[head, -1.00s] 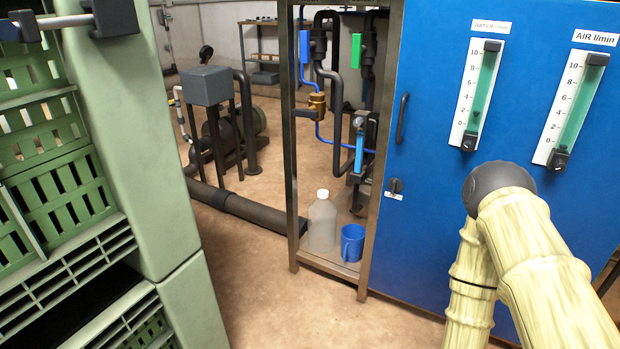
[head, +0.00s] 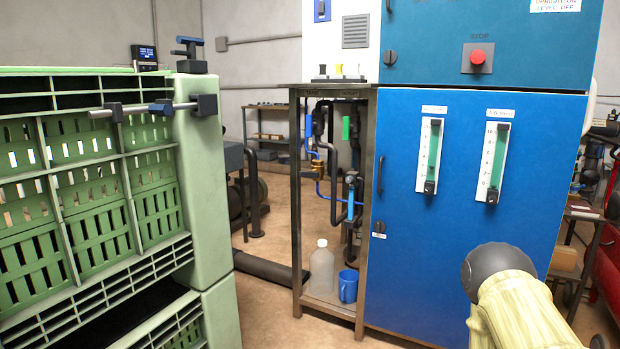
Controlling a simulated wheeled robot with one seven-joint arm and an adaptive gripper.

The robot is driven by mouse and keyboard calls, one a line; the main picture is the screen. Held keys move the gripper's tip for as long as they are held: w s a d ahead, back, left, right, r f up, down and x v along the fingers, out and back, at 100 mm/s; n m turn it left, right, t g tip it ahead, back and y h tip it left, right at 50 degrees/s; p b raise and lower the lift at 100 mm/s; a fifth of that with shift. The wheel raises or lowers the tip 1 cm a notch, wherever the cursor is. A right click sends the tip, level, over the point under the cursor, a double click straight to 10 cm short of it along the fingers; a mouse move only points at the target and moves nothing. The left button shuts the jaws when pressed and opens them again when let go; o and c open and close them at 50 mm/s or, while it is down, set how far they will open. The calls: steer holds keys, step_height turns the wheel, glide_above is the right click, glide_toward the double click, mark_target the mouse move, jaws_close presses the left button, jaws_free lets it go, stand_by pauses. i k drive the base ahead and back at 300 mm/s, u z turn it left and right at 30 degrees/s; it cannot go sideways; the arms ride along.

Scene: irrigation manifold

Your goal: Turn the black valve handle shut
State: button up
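I cannot pick out a black valve handle for certain. Inside the open metal frame (head: 368,190) at the middle, a pipe manifold carries a blue handle (head: 308,134), a green handle (head: 346,128) and a light blue part (head: 351,203). Dark pipes (head: 332,165) run among them, and dark parts there are too small to tell apart. A small black knob (head: 380,227) with a label sits on the blue cabinet beside the frame. Only a cream link and dark round joint of my arm show at the lower right. My gripper is out of view.
The blue cabinet (head: 440,270) bears two gauges and a red stop button (head: 478,57). A jug (head: 322,268) and blue mug (head: 348,286) stand on the frame's bottom shelf. Stacked green crates (head: 215,190) fill the left.

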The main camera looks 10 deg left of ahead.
mark_target(305, 173)
steer(key=z, duration=1.4)
steer(key=i, duration=1.1)
steer(key=u, duration=2.5)
steer(key=i, duration=1)
steer(key=z, duration=0.05)
